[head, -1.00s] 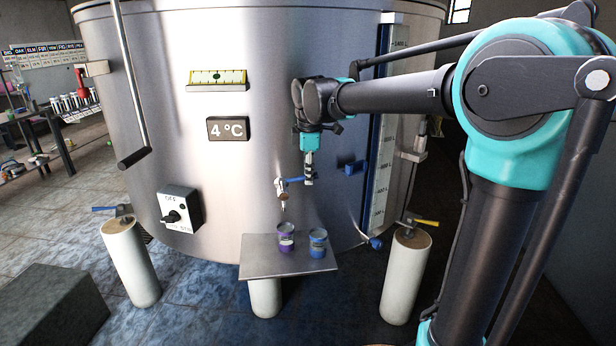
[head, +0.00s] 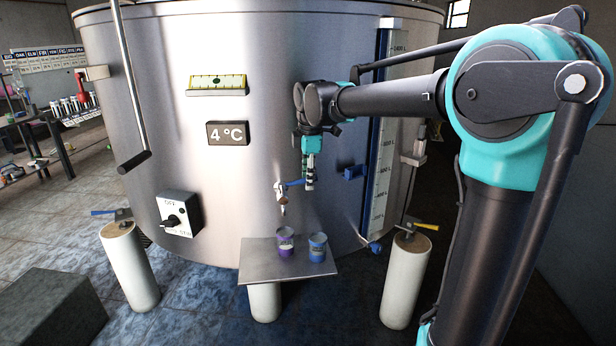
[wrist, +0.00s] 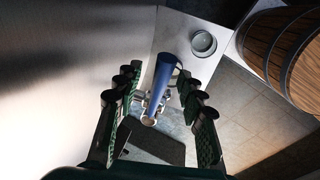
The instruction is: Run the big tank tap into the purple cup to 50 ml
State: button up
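The big tank's tap (head: 283,195) has a blue lever handle (head: 295,183) pointing right, above a small metal shelf. The purple cup (head: 286,244) stands upright on the shelf, roughly under the spout. My gripper (head: 309,180) points down at the lever's end. In the wrist view its two green-padded fingers (wrist: 160,112) are apart, with the blue lever (wrist: 163,75) between them. I see no firm contact. No stream shows at the spout. The level in the purple cup cannot be read.
A blue cup (head: 318,247) stands on the shelf (head: 258,262), close to the right of the purple cup. A cup (wrist: 203,43) shows in the wrist view; I cannot tell which. A wooden barrel (wrist: 290,50) is at the wrist view's right. The tank wall (head: 200,100) is close behind the tap.

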notch_tip(320, 180, up, 12)
jog(key=s, duration=0.2)
jog(key=shift+d, duration=0.3)
jog(key=shift+s+f, duration=0.1)
jog(key=s+d+f+m+t, duration=0.1)
jog(key=s+d+f+m, duration=0.2)
jog(key=d+f+m, duration=0.45)
jog(key=s+d+f+m, duration=0.4)
jog(key=d+f, duration=0.4)
jog(key=f, duration=0.5)
jog(key=s+d+f+m, duration=0.4)
jog(key=s+f, duration=0.2)
jog(key=s+d+f+m+t, duration=0.1)
jog(key=s+d+f+m, duration=0.3)
jog(key=s+f, duration=0.3)
jog(key=shift+d+f+m+h, duration=0.15)
jog(key=shift+f+m+h, duration=0.15)
jog(key=shift+m, duration=0.45)
jog(key=shift+r, duration=0.1)
